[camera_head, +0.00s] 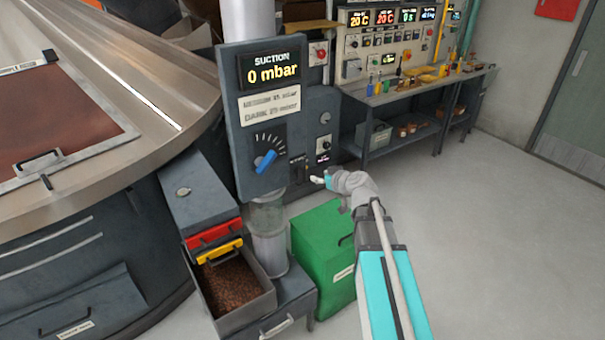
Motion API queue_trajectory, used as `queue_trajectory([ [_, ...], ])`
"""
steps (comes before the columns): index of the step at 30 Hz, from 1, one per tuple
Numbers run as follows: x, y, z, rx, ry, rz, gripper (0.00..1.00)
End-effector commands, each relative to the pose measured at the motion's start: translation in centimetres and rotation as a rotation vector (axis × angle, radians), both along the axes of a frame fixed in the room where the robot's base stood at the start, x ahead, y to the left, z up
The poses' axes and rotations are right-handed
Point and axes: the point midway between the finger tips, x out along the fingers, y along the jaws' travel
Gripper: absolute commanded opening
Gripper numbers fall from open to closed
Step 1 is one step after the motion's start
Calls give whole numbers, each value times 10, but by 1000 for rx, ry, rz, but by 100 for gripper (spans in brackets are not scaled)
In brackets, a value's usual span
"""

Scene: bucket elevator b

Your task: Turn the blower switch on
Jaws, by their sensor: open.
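The grey suction panel (225,110) has a display that reads "SUCTION 0 mbar". A blue knob (265,160) with tick marks is on its front. To the right, low down, a dark lever-like switch (298,178) sits under a small label that is too small to read clearly; it may be the blower switch. A small box with a black knob (324,143) is above and right of it. My gripper (317,180) is just right of the lever, apparently open and empty. Whether it touches the lever cannot be told.
A green box (318,240) stands below my gripper. An open drawer (240,316) of brown beans and a clear tube (268,217) are left of it. A large round metal machine (140,90) fills the left. A workbench (410,98) stands behind. The floor at right is clear.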

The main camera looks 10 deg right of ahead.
Motion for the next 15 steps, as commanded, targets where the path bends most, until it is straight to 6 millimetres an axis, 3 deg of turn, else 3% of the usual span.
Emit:
queue_trajectory([
  [15,69,29,-33,0,0,1,57],
])
